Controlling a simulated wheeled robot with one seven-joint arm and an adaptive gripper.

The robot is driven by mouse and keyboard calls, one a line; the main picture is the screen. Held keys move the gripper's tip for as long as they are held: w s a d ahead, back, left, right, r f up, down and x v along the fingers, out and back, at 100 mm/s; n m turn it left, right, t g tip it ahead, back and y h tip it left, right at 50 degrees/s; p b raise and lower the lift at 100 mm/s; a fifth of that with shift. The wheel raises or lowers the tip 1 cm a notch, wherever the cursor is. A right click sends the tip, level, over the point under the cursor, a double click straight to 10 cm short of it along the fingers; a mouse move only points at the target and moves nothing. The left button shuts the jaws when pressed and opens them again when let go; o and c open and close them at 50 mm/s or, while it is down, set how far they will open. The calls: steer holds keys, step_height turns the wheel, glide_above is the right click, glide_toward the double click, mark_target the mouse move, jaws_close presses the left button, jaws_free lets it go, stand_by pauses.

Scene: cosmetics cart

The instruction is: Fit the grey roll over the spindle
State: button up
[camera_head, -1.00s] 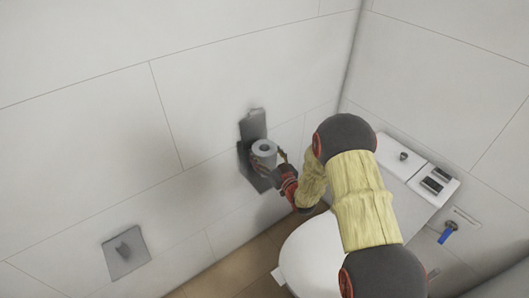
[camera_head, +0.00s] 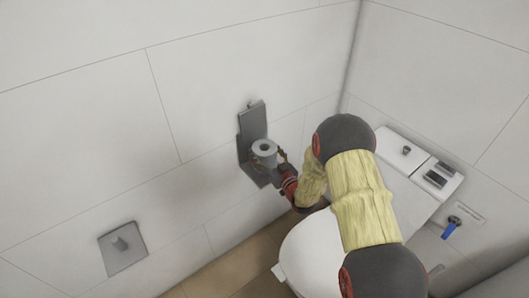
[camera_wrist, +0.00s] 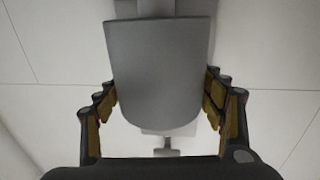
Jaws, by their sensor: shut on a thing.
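The grey roll (camera_head: 264,147) stands roughly upright in front of the dark grey wall holder (camera_head: 252,122), its open end facing up in the head view. My gripper (camera_head: 275,160) reaches in from the right and is shut on the roll. In the wrist view the roll (camera_wrist: 160,70) fills the middle, with the fingers of my gripper (camera_wrist: 160,105) on both its sides. The holder's lower plate (camera_head: 256,176) shows below the roll. No spindle of this holder can be made out; whether one is inside or behind the roll cannot be told.
A white toilet (camera_head: 318,255) stands below my arm, with a white cistern top (camera_head: 392,146) behind. A blue-handled valve (camera_head: 450,230) is at the right.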

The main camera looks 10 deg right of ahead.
steer(key=shift+f, duration=1.5)
stand_by(0.5)
steer(key=o, duration=1.3)
steer(key=shift+s, duration=0.15)
steer(key=v, duration=1.1)
steer(key=shift+s, duration=0.4)
steer(key=shift+d+f, duration=0.15)
